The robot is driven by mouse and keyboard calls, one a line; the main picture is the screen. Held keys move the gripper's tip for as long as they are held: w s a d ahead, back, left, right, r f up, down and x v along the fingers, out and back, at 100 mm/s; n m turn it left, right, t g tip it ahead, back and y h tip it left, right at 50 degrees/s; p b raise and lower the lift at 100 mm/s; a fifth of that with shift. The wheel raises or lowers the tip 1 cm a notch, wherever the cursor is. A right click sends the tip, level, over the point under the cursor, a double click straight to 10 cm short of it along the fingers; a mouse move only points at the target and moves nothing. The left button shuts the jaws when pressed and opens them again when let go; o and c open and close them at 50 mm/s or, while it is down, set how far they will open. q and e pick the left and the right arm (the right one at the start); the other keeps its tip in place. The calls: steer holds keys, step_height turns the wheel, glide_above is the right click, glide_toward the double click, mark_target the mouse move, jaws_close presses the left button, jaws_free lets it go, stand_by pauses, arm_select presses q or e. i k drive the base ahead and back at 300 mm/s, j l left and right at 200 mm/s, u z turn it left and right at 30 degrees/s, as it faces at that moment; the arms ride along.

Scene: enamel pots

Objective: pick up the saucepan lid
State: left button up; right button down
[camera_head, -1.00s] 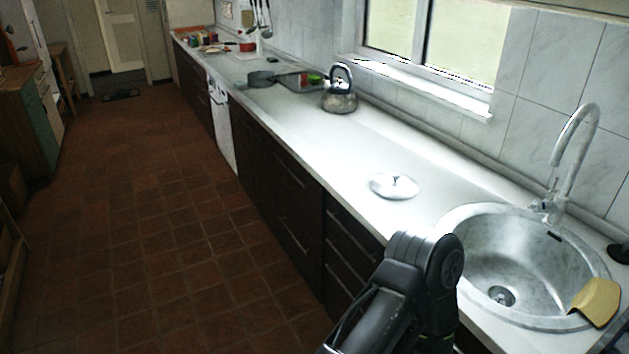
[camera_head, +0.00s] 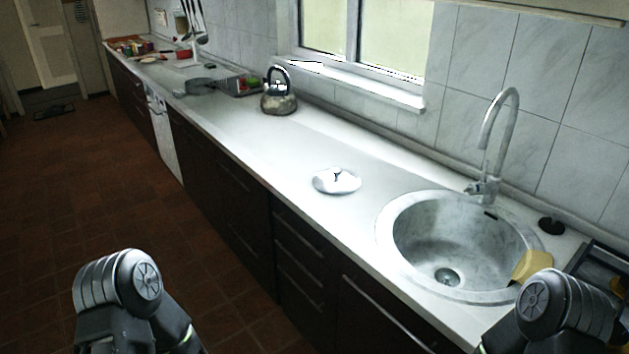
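The saucepan lid (camera_head: 336,182) lies on the white counter (camera_head: 262,152), left of the sink. It is round, pale and shiny, with a small knob standing up in its middle. Nothing touches it. Parts of both my arms show at the bottom of the view, one at the lower left and one at the lower right. Both are well apart from the lid. Neither gripper's fingers can be seen.
A round sink (camera_head: 462,240) with a tall tap (camera_head: 497,135) lies right of the lid, with a yellow cloth (camera_head: 531,265) on its rim. A kettle (camera_head: 278,98) stands farther back. The counter around the lid is clear.

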mark_target(334, 181)
steer(key=z, duration=0.4)
steer(key=l+z, duration=0.1)
steer(key=z, duration=0.35)
steer(key=l+z, duration=0.1)
steer(key=z, duration=0.75)
steer(key=l+z, duration=0.15)
steer(key=z, duration=0.25)
steer(key=u, duration=2.2)
steer(key=i+j, duration=0.25)
steer(key=j, duration=0.15)
steer(key=i+j, duration=0.2)
steer(key=j, duration=0.2)
steer(key=i+j, duration=0.25)
steer(key=j, duration=0.15)
